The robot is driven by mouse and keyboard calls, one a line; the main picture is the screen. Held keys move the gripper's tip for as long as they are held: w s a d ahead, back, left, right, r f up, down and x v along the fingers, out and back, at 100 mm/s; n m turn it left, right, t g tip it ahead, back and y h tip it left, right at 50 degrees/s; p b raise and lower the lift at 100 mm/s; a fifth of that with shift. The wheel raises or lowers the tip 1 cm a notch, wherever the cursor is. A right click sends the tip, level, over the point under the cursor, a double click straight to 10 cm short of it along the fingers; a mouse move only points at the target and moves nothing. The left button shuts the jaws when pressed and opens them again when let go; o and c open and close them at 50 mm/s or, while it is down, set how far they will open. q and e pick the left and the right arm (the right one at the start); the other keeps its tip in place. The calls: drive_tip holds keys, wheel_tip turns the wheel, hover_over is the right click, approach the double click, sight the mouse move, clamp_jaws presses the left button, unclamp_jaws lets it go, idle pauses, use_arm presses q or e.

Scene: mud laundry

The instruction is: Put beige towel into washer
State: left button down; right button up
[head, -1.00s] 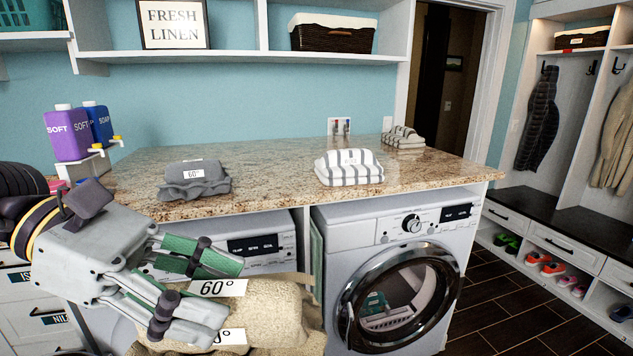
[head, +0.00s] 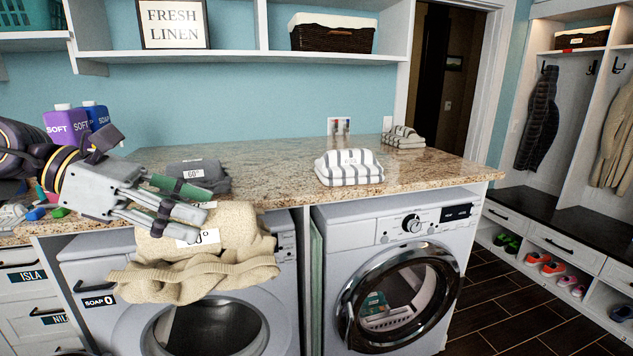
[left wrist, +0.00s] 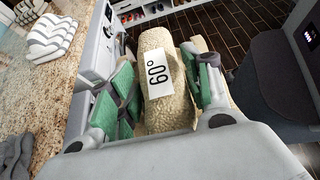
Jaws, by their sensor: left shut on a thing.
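The beige towel (head: 200,262) is folded, carries a white 60° label and hangs in the air in front of the left washer's upper front. My left gripper (head: 192,205) is shut on it, with its green-padded fingers on either side; the left wrist view shows the towel (left wrist: 165,112) between the fingers. The left washer (head: 90,255) has a dark round drum opening (head: 210,325), partly below the towel. The right washer (head: 390,275) has its round glass door in front, with a light item visible through it. My right gripper is not in view.
A grey towel (head: 205,175) lies on the granite counter (head: 270,165) behind my left gripper. Striped towels (head: 349,168) sit further right. Purple and blue soap bottles (head: 66,124) stand at the left. The dark floor (head: 500,310) at right is clear.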

use_arm(q)
drive_tip(key=shift+n+t, duration=0.6)
drive_tip(key=w+a, duration=0.1)
drive_tip(key=w, duration=0.2)
drive_tip(key=w+a, duration=0.1)
drive_tip(key=w, duration=0.1)
drive_tip(key=shift+a, duration=0.35)
drive_tip(key=w+a+f+n+t+y, duration=0.1)
drive_tip(key=w+a+f+n+t, duration=0.15)
drive_tip(key=w+f, duration=0.6)
drive_tip(key=s+d+f, duration=0.1)
drive_tip(key=s+f, duration=0.2)
drive_tip(key=f, duration=1)
drive_tip(key=s+d+f+y, duration=0.1)
drive_tip(key=s+f, duration=0.3)
drive_tip(key=f, duration=0.9)
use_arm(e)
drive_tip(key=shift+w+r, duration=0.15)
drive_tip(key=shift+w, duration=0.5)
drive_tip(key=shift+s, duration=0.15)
